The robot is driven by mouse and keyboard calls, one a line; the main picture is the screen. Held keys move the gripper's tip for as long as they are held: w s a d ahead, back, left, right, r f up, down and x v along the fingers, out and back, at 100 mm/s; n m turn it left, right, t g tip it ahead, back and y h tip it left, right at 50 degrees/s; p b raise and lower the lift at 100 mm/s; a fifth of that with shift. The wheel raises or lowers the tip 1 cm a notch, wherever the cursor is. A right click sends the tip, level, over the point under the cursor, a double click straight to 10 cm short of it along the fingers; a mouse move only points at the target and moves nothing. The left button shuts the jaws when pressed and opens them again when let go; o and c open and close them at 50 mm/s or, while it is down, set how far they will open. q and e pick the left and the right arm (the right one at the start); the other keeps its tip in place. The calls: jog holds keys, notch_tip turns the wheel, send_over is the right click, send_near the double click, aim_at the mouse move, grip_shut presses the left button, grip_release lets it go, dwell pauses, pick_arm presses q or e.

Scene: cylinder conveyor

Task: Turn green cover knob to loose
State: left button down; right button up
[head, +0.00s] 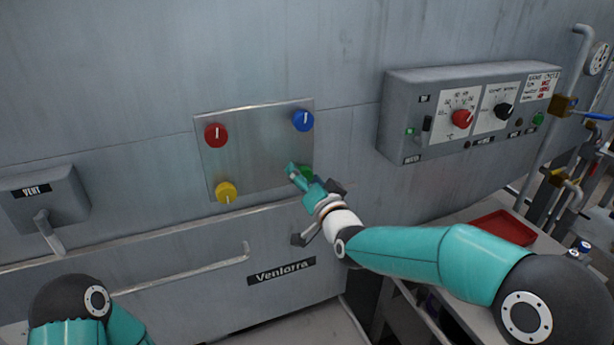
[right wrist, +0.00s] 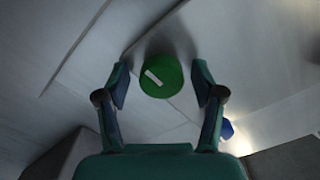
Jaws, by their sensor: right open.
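The green knob (head: 308,172) sits at the lower right corner of a square metal cover plate (head: 250,150). In the head view it is mostly hidden behind my right gripper (head: 298,174). In the right wrist view the green knob (right wrist: 162,84) shows whole, with a slanted white mark on its face. My right gripper's two fingers (right wrist: 161,78) are open, one on each side of the knob, with a gap on both sides. My left arm enters at the lower left, but its gripper is out of view.
The plate's other corners carry a red knob (head: 215,135), a blue knob (head: 303,120) and a yellow knob (head: 227,192). A control box (head: 400,110) juts out at the right. A handrail (head: 190,268) runs below the plate. A red tray (head: 500,228) lies at the right.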

jog(key=shift+c, duration=0.2)
jog(key=c, duration=1)
jog(key=shift+c, duration=0.6)
